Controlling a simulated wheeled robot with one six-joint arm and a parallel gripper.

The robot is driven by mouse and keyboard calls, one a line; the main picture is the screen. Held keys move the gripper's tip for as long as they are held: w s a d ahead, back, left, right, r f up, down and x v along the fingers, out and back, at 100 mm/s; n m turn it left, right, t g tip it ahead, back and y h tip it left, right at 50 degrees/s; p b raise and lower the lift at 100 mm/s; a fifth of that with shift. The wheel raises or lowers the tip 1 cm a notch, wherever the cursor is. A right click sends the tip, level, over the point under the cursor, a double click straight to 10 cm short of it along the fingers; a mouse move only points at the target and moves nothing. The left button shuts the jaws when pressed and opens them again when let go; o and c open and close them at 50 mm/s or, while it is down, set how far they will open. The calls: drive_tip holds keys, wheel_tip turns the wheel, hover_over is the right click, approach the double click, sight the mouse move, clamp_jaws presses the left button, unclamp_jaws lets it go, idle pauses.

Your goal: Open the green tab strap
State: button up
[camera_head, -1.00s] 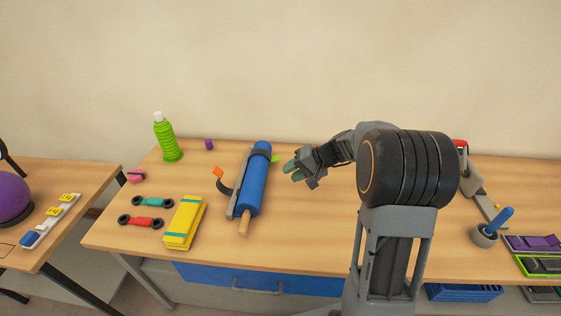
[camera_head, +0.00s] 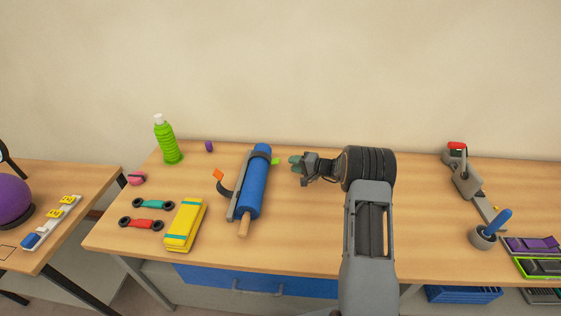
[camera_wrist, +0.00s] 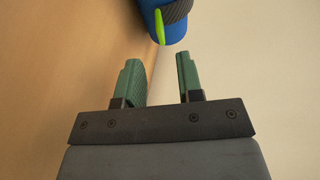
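A blue roll (camera_head: 255,185) lies on a grey holder on the wooden table, left of my gripper. A dark strap (camera_head: 262,154) with a green tab (camera_head: 275,161) wraps over its far end. The green tab (camera_wrist: 159,27) sticks out toward my gripper in the wrist view. A second dark strap (camera_head: 225,189) with an orange tab (camera_head: 218,174) hangs loose at the roll's left side. My gripper (camera_head: 293,165) points left at the green tab with a small gap. Its green fingers (camera_wrist: 163,80) are apart, with nothing between them.
A green bottle (camera_head: 167,140), purple piece (camera_head: 209,146) and yellow block (camera_head: 184,224) are left of the roll. A grey clamp device (camera_head: 463,180) and a cup with a blue stick (camera_head: 484,237) stand at right. The wall (camera_head: 300,70) is close behind the table.

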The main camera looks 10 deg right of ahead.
drive_tip(key=shift+p+x, duration=0.5)
drive_tip(key=shift+x, duration=3)
drive_tip(key=shift+c, duration=0.2)
clamp_jaws()
